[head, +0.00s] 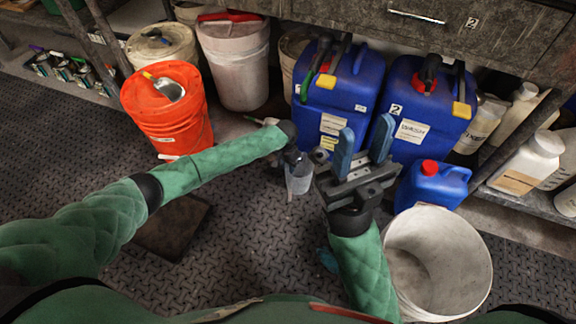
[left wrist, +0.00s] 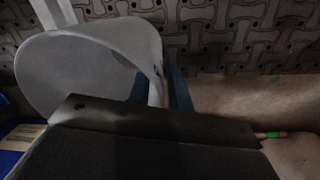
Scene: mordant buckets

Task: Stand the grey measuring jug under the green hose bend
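The grey measuring jug (head: 298,178) is low in front of the left blue canister in the head view. In the left wrist view the jug (left wrist: 95,65) is large, its round side facing the camera. My left gripper (head: 296,156) is at its top, mostly hidden by my wrist in the head view. The left wrist view shows its blue fingers (left wrist: 160,92) on both sides of a thin part of the jug. My right gripper (head: 364,150) is open and empty, in front of the canisters. A green curved piece (head: 316,68), perhaps the hose bend, is at the left canister's top.
Two blue canisters (head: 345,100) stand under the bench. A small blue can (head: 430,188) and a white bucket (head: 440,255) are at the right. An orange bucket (head: 165,110) stands left. White bottles (head: 530,165) line the right shelf. The floor (head: 240,230) before me is mostly clear.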

